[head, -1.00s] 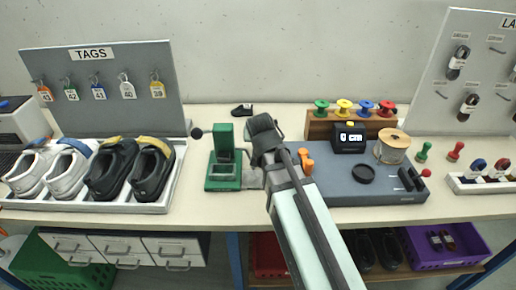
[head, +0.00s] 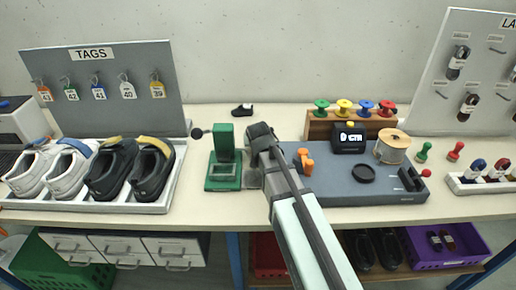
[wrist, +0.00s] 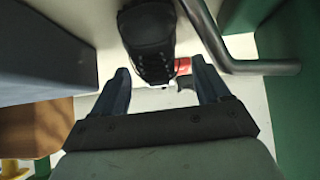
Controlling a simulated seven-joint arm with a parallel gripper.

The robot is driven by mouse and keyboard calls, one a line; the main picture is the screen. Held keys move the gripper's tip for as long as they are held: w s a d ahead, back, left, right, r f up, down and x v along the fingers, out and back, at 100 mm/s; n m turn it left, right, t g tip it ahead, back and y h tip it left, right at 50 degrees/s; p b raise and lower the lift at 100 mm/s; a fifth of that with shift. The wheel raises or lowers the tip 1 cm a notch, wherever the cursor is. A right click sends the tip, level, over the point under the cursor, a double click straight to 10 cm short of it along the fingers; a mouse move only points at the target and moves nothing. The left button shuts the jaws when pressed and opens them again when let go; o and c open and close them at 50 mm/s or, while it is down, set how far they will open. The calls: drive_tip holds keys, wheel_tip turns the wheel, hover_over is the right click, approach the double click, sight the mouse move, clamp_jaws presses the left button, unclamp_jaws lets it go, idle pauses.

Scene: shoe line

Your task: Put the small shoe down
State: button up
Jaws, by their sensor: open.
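A small black shoe (head: 242,110) sits on the bench near the back wall in the head view. In the wrist view, a dark laced shoe (wrist: 152,42) lies beyond my fingertips, between the grey-blue machine side and the green press. I cannot tell if both views show the same shoe. My gripper (head: 261,135) is between the green press (head: 224,172) and the grey machine. In the wrist view its two fingers (wrist: 161,82) are spread apart, with nothing clasped between them. In the head view the gripper hides the bench behind it.
The grey machine (head: 335,188) stands close on the right, with a wooden spool rack (head: 352,128) behind. The press lever (wrist: 255,68) crosses the right of the wrist view. A white tray (head: 160,205) of larger shoes is at the left. Bench space is clear around the small shoe.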

drive_tip(key=shift+x, duration=1.2)
drive_tip(key=c, duration=1.2)
